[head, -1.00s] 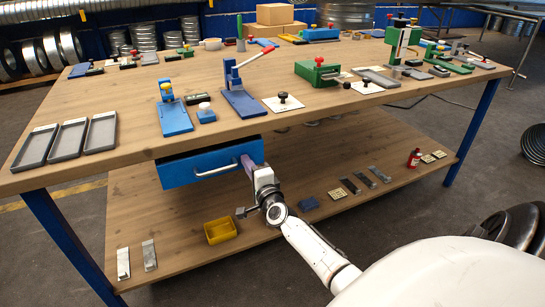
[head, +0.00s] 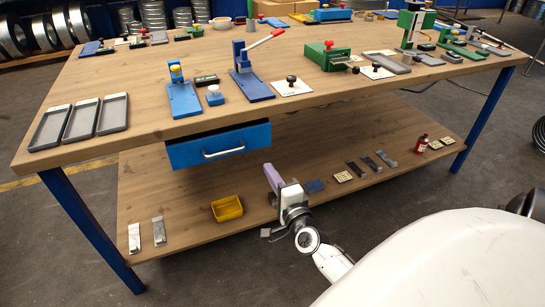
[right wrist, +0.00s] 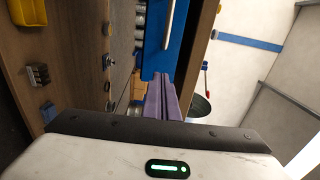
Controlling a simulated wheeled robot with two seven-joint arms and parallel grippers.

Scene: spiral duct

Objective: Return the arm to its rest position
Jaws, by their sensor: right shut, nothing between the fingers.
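My right gripper (head: 271,178) has purple fingers and a white body. It is in front of the lower shelf, to the right of and below the blue drawer (head: 190,152), and apart from the drawer's handle (head: 223,153). In the right wrist view the purple fingers (right wrist: 162,98) are together with nothing between them. The blue drawer front (right wrist: 166,38) and its pale handle (right wrist: 168,20) show there beyond the fingertips. My left gripper is out of view.
The wooden workbench (head: 150,115) carries tools, presses and grey trays. On its lower shelf (head: 185,205) lie a yellow bin (head: 227,208), a red bottle (head: 422,143) and several small parts near my right arm. Bare floor lies in front.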

